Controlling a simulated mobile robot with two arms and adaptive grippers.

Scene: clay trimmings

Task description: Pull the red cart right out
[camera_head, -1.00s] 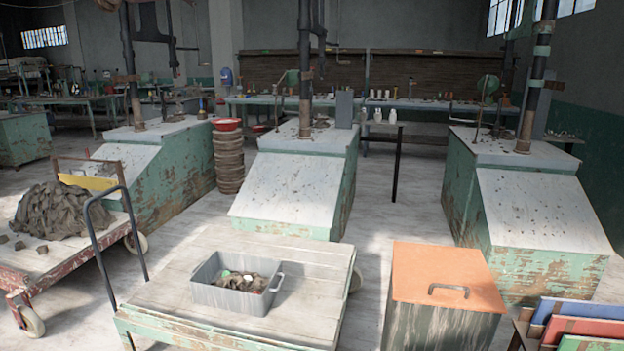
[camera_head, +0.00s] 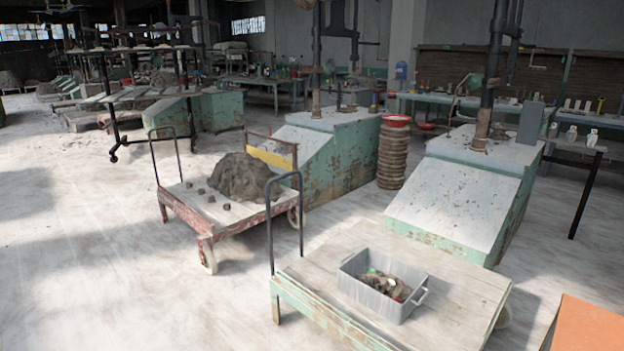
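The red cart (camera_head: 212,232) stands left of centre on the floor. It is a low flat trolley with a worn red frame, a pale wooden deck and pale wheels. A dark handle hoop (camera_head: 176,143) rises at its left end. A heap of grey-brown clay (camera_head: 241,177) and several small dark lumps (camera_head: 209,198) lie on its deck. A yellow board (camera_head: 271,157) stands at its far right end. Neither of my grippers shows in the head view.
A green cart (camera_head: 450,305) with a grey bin (camera_head: 378,287) stands close at the front right; its hoop (camera_head: 285,181) overlaps the red cart's right end in view. Green slanted benches (camera_head: 325,165) stand behind. Open floor (camera_head: 80,260) lies to the left and front.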

